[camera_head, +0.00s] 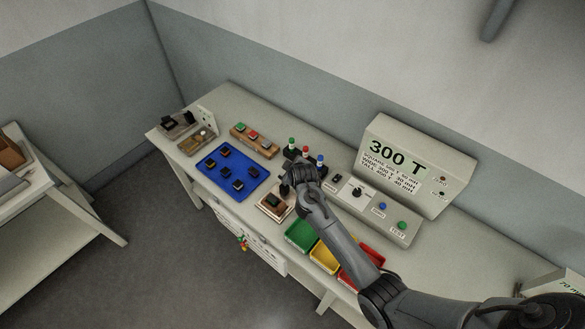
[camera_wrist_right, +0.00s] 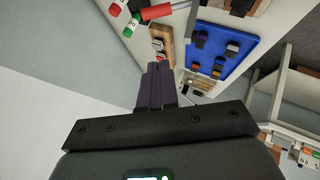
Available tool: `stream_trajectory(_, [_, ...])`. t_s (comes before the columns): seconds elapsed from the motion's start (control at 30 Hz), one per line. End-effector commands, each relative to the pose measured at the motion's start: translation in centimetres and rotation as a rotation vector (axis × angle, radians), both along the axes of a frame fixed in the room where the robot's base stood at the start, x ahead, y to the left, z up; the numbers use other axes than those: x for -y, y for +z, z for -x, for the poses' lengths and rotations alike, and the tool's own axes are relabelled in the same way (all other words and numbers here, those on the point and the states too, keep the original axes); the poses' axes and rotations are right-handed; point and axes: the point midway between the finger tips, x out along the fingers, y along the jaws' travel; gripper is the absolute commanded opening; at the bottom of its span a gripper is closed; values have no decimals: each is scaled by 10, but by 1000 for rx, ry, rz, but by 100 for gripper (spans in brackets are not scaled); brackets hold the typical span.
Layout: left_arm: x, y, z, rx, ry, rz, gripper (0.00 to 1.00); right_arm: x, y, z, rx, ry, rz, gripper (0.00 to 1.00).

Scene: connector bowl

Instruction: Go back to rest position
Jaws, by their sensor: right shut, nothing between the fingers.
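My right arm comes in from the lower right in the head view and reaches over the table (camera_head: 237,97). My right gripper (camera_head: 284,188) is at its end, above the table between the blue mat (camera_head: 212,174) and the row of coloured-top connectors. In the right wrist view the fingers of the right gripper (camera_wrist_right: 158,68) are together with nothing between them. My left gripper is in neither view.
A grey test station (camera_head: 418,160) reading "300 T" stands at the back right. A wooden fixture (camera_head: 265,208) is near the gripper. Green (camera_head: 300,234), yellow (camera_head: 325,257) and red bins line the front. A wooden block (camera_head: 240,139) and small fixtures stand at the left.

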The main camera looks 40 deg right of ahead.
Motion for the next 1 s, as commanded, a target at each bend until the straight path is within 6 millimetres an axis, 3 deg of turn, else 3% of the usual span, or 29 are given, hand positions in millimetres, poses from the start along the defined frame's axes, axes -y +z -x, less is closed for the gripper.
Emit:
stream_trajectory(0.27, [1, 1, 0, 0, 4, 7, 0, 0, -3, 2, -6, 0, 0, 0])
stream_trajectory(0.37, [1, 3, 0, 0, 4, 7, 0, 0, -16, 14, -31, 0, 1, 0])
stream_trajectory(0.47, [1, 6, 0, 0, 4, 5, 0, 2, -43, 39, -84, 0, 5, 0])
stream_trajectory(0.57, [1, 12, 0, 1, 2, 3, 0, 3, -79, 82, -159, 7, 16, 0])
stream_trajectory(0.6, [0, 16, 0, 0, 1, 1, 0, 2, -90, 105, -186, 18, 24, 0])
stream_trajectory(0.7, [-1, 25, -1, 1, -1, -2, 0, -9, -100, 162, -236, 72, 36, 0])
stream_trajectory(0.87, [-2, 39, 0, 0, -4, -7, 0, -51, -75, 251, -302, 134, -44, 0])
stream_trajectory(1.0, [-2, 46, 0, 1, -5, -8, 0, -95, -23, 310, -341, 129, -167, 0])
